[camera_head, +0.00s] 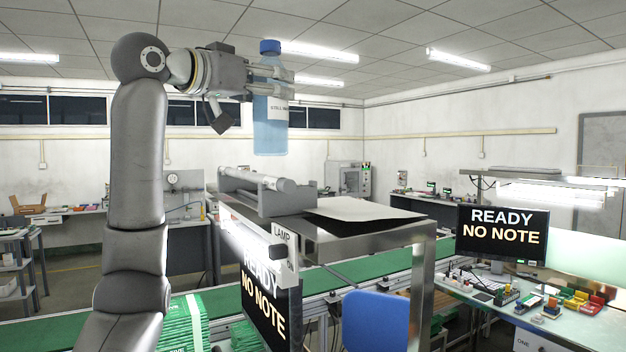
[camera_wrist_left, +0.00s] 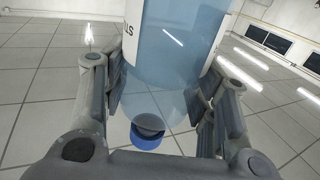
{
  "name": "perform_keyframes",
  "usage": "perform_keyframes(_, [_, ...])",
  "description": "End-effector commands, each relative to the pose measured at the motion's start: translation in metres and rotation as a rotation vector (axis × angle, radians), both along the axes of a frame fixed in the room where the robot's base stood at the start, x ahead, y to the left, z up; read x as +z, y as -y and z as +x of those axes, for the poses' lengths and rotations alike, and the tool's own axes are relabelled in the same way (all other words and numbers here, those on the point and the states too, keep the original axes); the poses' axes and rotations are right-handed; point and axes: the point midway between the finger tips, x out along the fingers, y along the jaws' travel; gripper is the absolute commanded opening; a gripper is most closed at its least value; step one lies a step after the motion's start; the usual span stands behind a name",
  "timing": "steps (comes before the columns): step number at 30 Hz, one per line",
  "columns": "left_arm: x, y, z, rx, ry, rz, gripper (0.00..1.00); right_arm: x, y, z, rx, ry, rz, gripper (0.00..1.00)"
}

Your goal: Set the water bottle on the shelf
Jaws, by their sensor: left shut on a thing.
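The water bottle (camera_head: 270,125) is clear blue with a blue cap and a white label, and it is upright in the air. My left gripper (camera_head: 284,84) is shut on its upper part, below the cap. In the left wrist view the bottle (camera_wrist_left: 172,50) stands between the two fingers of the gripper (camera_wrist_left: 160,108), with the blue cap near the palm. The shelf (camera_head: 390,233) is a metal top below and to the right of the bottle; the bottle's base is clear above it. My right gripper is not in view.
A grey roller-like device (camera_head: 265,190) and a white sheet (camera_head: 362,209) lie on the shelf top. A lamp sign (camera_head: 283,247) and a dark screen (camera_head: 270,305) hang at its front. A green conveyor (camera_head: 335,277) runs below. A cluttered bench (camera_head: 540,320) with another screen (camera_head: 502,234) is at right.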

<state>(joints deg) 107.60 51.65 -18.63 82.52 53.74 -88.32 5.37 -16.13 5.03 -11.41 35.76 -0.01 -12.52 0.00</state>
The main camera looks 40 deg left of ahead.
Motion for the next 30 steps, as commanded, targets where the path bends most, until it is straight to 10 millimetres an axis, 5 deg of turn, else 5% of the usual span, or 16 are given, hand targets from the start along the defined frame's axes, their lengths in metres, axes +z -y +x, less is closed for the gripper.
perform_keyframes(10, [-0.036,0.055,0.062,-0.001,-0.003,0.003,0.19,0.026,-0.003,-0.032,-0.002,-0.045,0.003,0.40])
perform_keyframes(15, [-0.067,0.070,0.078,0.000,-0.001,0.003,0.19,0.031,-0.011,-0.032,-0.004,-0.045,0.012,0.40])
perform_keyframes(23, [-0.087,0.081,0.090,0.001,0.004,0.000,0.19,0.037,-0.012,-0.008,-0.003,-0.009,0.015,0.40])
perform_keyframes(30, [-0.115,0.083,0.093,0.002,0.001,0.000,0.19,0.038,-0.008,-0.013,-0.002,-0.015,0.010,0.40])
